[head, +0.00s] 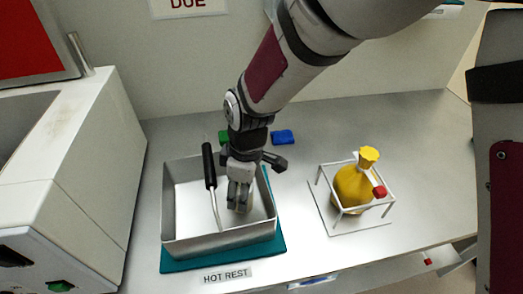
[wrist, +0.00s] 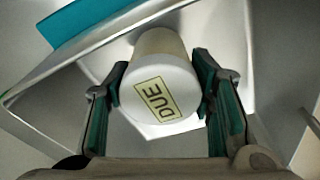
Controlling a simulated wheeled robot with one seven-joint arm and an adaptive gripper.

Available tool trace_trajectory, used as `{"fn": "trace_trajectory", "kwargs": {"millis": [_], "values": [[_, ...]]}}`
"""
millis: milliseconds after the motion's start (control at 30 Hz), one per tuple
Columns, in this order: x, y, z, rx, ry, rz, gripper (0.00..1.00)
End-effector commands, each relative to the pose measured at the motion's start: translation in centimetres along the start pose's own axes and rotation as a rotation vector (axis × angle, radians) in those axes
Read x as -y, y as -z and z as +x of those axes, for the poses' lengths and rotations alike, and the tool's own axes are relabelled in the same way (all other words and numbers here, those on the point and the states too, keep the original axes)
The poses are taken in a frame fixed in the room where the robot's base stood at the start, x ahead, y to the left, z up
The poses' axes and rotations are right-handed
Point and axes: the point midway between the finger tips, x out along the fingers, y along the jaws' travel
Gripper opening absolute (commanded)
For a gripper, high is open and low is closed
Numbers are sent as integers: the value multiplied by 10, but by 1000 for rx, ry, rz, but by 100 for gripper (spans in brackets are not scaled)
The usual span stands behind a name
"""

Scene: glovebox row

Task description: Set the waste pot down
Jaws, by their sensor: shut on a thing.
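The waste pot (wrist: 158,85), a pale cylinder with a white lid labelled "DUE", sits between the two fingers of my gripper (wrist: 160,92) in the wrist view. My gripper is shut on it, one finger on each side. In the head view my gripper (head: 239,196) points down inside an open metal tray (head: 186,248), which stands on a teal mat (head: 222,257) marked "HOT REST". The pot is mostly hidden by the fingers there. I cannot tell whether its base touches the tray floor.
A black-handled tool (head: 209,166) leans in the tray, left of my gripper. A blue block (head: 283,136) and a green block (head: 223,137) lie behind. A white machine (head: 85,165) stands at left.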

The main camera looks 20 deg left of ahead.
Motion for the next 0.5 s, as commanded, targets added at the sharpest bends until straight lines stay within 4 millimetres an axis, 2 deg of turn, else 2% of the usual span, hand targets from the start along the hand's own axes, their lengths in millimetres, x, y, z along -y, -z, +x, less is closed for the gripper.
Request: {"fn": "trace_trajectory", "kwargs": {"millis": [100, 133, 200, 500], "values": [[0, 0, 3, 0, 0, 0, 16], [0, 0, 3, 0, 0, 0, 51], [0, 0, 3, 0, 0, 0, 67], [0, 0, 2, 0, 0, 0, 69]]}}
